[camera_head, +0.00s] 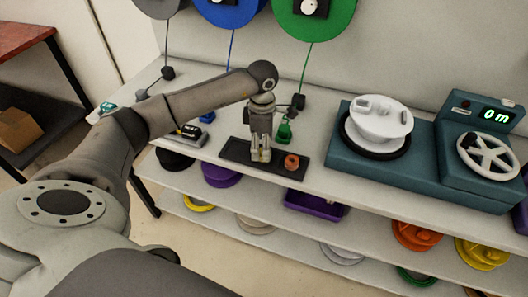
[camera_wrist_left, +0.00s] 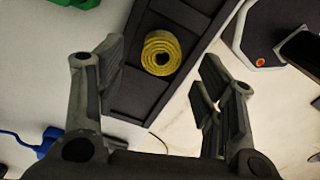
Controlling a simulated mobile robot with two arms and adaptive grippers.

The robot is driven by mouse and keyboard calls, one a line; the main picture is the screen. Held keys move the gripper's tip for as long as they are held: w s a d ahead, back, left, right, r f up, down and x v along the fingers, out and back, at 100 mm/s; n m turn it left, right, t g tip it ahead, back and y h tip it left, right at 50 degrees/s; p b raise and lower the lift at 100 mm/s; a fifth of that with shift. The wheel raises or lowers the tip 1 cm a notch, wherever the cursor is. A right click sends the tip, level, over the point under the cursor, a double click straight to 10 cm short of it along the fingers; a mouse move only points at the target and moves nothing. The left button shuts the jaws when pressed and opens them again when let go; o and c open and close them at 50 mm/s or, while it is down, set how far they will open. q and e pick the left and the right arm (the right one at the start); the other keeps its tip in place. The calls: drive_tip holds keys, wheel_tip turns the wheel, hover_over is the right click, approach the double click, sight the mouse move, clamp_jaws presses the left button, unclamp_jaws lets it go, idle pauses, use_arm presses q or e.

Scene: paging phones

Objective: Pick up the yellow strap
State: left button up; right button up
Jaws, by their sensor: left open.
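The yellow strap (camera_wrist_left: 161,52) is a coiled roll lying in a dark compartmented tray (camera_wrist_left: 128,98). In the left wrist view it sits between and beyond the two fingers of my left gripper (camera_wrist_left: 160,100), apart from both. In the head view my left gripper (camera_head: 261,156) points down over the same dark tray (camera_head: 234,151), and its fingers mostly hide the strap. The gripper is open and empty. My right gripper does not show.
An orange-brown coil (camera_head: 291,162) lies at the tray's right end. A teal winding machine (camera_head: 429,150) stands to the right. A small device (camera_head: 187,133) lies to the left. Shelves below hold several coloured reels.

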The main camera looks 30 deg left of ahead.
use_arm(q)
drive_tip(key=shift+f, duration=1.15)
drive_tip(key=c, duration=0.8)
drive_tip(key=shift+r, duration=0.1)
drive_tip(key=shift+c, duration=0.2)
